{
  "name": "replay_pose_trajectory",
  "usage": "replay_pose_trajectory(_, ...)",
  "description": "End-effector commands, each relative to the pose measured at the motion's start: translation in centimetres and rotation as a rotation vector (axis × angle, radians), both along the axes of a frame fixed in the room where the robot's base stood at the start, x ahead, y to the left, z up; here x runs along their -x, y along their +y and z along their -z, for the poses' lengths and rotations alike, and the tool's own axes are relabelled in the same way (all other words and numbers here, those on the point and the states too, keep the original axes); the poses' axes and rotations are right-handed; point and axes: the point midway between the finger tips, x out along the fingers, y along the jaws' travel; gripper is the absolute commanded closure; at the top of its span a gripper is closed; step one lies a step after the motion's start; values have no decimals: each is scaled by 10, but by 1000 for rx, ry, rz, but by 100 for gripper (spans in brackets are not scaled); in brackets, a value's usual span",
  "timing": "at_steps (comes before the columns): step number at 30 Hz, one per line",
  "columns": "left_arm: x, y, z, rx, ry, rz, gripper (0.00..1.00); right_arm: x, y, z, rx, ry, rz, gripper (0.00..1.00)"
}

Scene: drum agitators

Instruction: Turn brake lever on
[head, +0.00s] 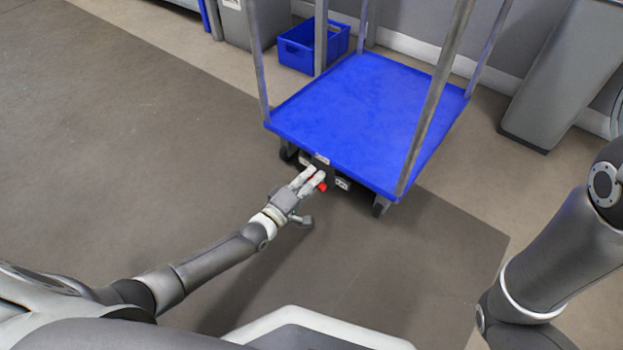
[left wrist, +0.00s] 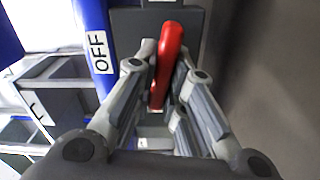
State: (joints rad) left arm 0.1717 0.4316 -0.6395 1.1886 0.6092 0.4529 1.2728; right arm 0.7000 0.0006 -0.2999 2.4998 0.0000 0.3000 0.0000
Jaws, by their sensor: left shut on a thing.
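The red brake lever (head: 322,187) is at the near end of the blue cart (head: 360,110), low under its deck edge. In the left wrist view the lever (left wrist: 170,55) stands between the two fingers of my left gripper (left wrist: 162,85). My left gripper (head: 314,178) is shut on the lever, and its fingers partly cover it in the head view. A white OFF label (left wrist: 100,53) on a blue surface shows left of the lever in the left wrist view. My right arm shows at the right edge of the head view, but its gripper is out of view.
The cart has upright grey posts and dark wheels. A blue bin (head: 305,48) stands behind it on the left. A grey cabinet (head: 560,75) stands at the right by the wall. The floor (head: 130,130) left of the cart is clear.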

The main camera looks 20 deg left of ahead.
Motion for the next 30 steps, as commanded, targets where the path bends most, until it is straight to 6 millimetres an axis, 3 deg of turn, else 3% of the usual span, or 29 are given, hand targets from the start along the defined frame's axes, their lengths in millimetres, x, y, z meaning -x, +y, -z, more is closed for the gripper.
replay_pose_trajectory(12, 0, 1, 3, 178, 68, 0, 100, 0, 0, 6, 0, 0, 0, 59)
replay_pose_trajectory(29, 0, 1, 3, 206, 78, -1, 100, 0, 0, 7, 0, 0, 0, 59)
replay_pose_trajectory(30, 0, 1, 3, 206, 78, -1, 83, 0, 0, 7, 0, 0, 0, 59)
